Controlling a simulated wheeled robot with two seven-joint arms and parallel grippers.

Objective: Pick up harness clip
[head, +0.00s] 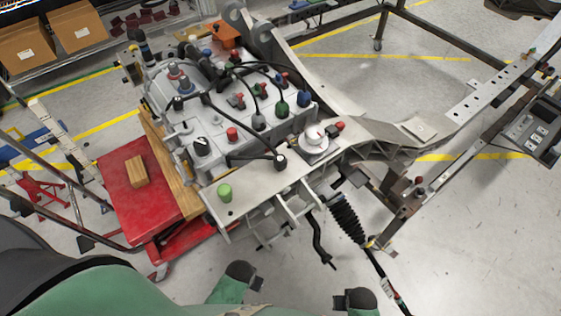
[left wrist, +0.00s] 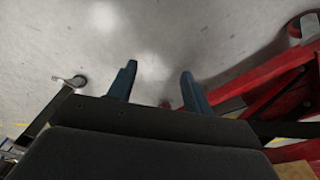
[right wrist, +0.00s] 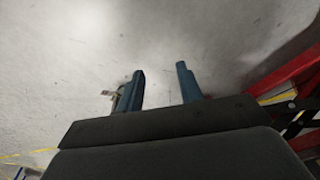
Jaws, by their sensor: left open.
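In the head view, several small coloured parts stand on a grey metal housing (head: 215,125) and its bracket plate. They include a green cylinder (head: 225,192), a red one (head: 232,134) and a dark green one (head: 282,110). Black cables run across the housing, one ending at a black plug (head: 280,161). I cannot tell which part is the harness clip. My left gripper (left wrist: 158,70) is open and empty, with bare floor beyond its fingers. My right gripper (right wrist: 160,70) is also open and empty over bare floor. Neither gripper's fingers show clearly in the head view.
The housing sits on a metal chassis frame (head: 420,132). A red cart (head: 118,180) with a wooden block (head: 136,171) stands at its left. A black ribbed boot (head: 346,218) hangs below the frame. Cardboard boxes (head: 25,47) are at the back left.

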